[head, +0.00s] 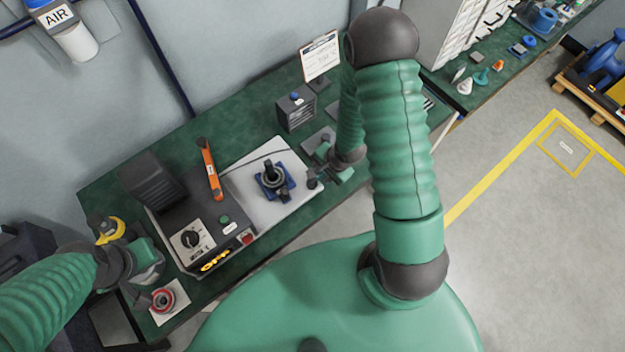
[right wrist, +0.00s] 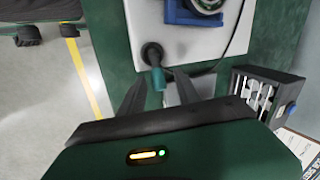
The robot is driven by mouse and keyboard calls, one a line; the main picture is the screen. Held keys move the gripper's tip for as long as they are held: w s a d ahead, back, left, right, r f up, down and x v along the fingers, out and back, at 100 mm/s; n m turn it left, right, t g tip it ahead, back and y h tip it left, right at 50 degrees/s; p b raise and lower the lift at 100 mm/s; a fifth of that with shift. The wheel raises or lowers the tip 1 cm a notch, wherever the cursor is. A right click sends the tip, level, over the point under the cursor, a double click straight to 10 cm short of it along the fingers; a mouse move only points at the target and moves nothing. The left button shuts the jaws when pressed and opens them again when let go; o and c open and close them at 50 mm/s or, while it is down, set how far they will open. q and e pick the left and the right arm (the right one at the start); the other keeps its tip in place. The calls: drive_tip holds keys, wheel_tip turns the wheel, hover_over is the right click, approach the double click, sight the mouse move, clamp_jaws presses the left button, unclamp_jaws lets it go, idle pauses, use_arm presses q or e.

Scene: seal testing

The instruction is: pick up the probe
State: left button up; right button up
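The probe appears in the right wrist view as a short teal handle (right wrist: 158,78) standing up from a dark round base (right wrist: 152,52) on a pale plate (right wrist: 196,45). In the head view, a small dark upright piece (head: 312,180) stands at the plate's right end. My right gripper (right wrist: 158,98) is open, with one dark finger on each side of the teal handle; I cannot tell whether either touches it. It also shows in the head view (head: 324,158), partly hidden by its arm. My left gripper (head: 150,262) is over the bench's left end; its fingers are unclear.
On the pale plate sits a blue fixture with a dark round part (head: 271,176). A control box (head: 190,238) with a knob and an orange-handled lever (head: 210,170) is left of it. A slotted dark box (head: 296,110) and a clipboard sign (head: 320,57) stand behind. A thin cable crosses the plate.

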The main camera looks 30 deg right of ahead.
drive_tip(key=shift+s+d, duration=0.1)
clamp_jaws()
drive_tip(key=shift+r, duration=0.1)
drive_tip(key=shift+r, duration=0.4)
wheel_tip(320, 180, up, 2)
drive_tip(key=shift+d+r, duration=0.1)
drive_tip(key=shift+r, duration=0.05)
drive_tip(key=s+a+r+p, duration=0.1)
drive_tip(key=s+a+p, duration=0.8)
drive_tip(key=s+p, duration=0.4)
drive_tip(key=shift+a+r, duration=0.25)
drive_tip(key=shift+r, duration=0.15)
